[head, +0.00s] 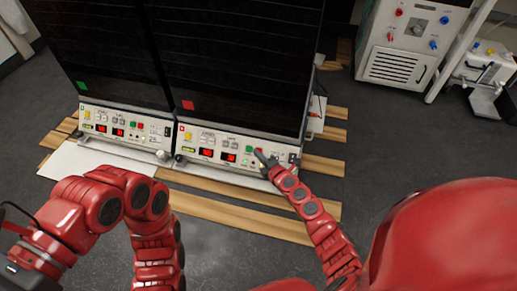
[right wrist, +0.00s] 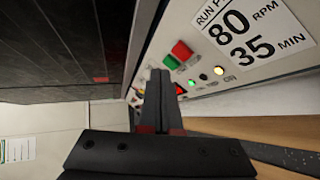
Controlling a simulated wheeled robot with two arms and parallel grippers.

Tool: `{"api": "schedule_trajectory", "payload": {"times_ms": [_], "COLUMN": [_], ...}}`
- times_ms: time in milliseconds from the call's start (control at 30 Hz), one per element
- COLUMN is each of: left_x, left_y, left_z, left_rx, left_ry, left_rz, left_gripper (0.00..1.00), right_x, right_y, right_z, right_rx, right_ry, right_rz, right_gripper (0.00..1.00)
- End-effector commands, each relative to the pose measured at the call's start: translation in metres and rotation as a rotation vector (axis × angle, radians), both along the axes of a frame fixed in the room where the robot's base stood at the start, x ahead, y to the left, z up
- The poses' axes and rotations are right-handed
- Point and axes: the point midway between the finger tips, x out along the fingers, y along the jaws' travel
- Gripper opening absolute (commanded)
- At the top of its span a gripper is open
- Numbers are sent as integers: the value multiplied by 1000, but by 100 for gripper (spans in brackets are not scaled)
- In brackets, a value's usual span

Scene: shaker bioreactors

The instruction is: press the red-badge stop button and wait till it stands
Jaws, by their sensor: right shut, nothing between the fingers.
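The red badge (head: 188,105) is on the dark front of the right-hand shaker, and it also shows small in the right wrist view (right wrist: 101,79). That shaker's white panel (head: 225,143) has a green button (head: 249,149) and a red button beside it. In the right wrist view the red button (right wrist: 181,50) and green button (right wrist: 170,62) show just beyond my fingertips. My right gripper (head: 260,156) is shut and empty, its tips close to these buttons; I cannot tell whether they touch. My left gripper is not in view.
A second shaker with a green badge (head: 82,86) stands directly to the left, with a similar panel (head: 120,127). Wooden slats (head: 240,215) lie on the floor in front. A white cabinet (head: 400,50) stands at the back right. A label (right wrist: 255,30) reads 80 RPM, 35 MIN.

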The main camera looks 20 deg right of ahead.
Motion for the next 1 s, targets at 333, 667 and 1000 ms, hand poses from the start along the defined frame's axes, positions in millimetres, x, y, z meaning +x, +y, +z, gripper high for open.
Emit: {"api": "schedule_trajectory", "payload": {"times_ms": [333,667,1000], "left_x": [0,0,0], "left_y": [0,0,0], "left_z": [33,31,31], "left_rx": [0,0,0], "left_ry": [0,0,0], "left_rz": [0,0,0], "left_gripper": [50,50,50], "right_x": [-19,-19,-19], "right_y": [14,13,13], "right_z": [23,21,21], "right_rx": [2,0,0], "right_ry": [-1,0,0], "right_rz": [2,1,1], "right_gripper": [0,0,0]}}
